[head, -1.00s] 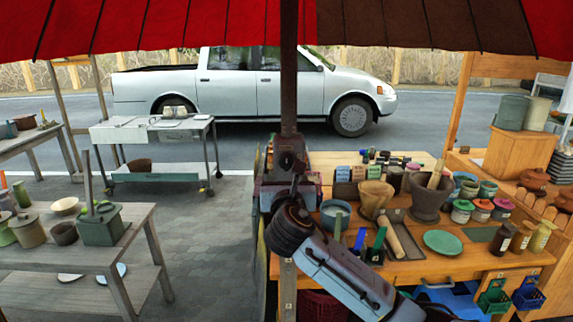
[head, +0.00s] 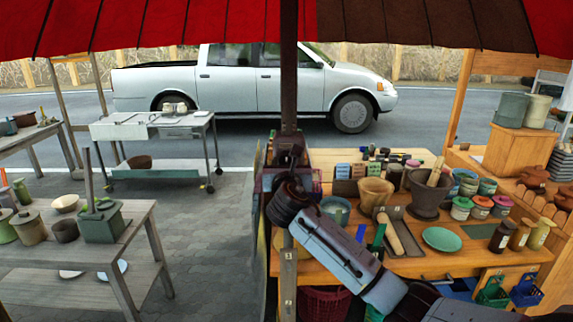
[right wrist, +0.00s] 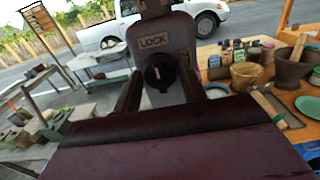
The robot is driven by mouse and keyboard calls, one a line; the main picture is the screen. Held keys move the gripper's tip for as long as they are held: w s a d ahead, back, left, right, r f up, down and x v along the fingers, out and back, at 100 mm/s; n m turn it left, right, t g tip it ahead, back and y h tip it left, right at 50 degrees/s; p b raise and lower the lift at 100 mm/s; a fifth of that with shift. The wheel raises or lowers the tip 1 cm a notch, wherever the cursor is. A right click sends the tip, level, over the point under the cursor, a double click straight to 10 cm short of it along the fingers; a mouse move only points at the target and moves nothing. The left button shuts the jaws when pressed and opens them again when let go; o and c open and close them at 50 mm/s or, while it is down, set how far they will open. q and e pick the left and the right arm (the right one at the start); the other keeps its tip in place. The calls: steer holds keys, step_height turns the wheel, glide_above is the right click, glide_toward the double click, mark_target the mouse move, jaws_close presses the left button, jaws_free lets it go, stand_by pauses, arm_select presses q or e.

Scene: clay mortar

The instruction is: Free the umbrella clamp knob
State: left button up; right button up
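The umbrella pole (head: 289,75) rises through the middle of the head view, with a dark clamp (head: 290,141) low on it. In the right wrist view the clamp's grey plate bears a LOCK label (right wrist: 154,40). Below the label is the round black knob (right wrist: 160,73) with a small pale mark. My right gripper (right wrist: 160,92) is open, one dark finger on each side of the knob. I cannot tell whether the fingers touch it. In the head view my right gripper (head: 287,162) is at the clamp, partly hidden by its wrist. My left gripper is not in view.
A wooden workbench (head: 420,265) right of the pole holds a beige mortar (head: 374,193), a dark mortar (head: 428,192), a green plate (head: 442,239) and several jars. A grey table (head: 75,250) with pots stands at the left. The red canopy (head: 150,22) hangs overhead. Paving left of the pole is clear.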

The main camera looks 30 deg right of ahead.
steer(key=c, duration=0.6)
steer(key=shift+o, duration=0.2)
steer(key=shift+m, duration=0.5)
steer(key=m+p, duration=0.1)
steer(key=m, duration=0.1)
steer(key=shift+m, duration=0.4)
steer(key=m, duration=0.3)
steer(key=shift+m, duration=0.4)
steer(key=m, duration=0.5)
steer(key=shift+f, duration=0.1)
steer(key=m+b, duration=0.1)
steer(key=m, duration=0.4)
steer(key=shift+m+b, duration=0.3)
steer(key=shift+m, duration=0.1)
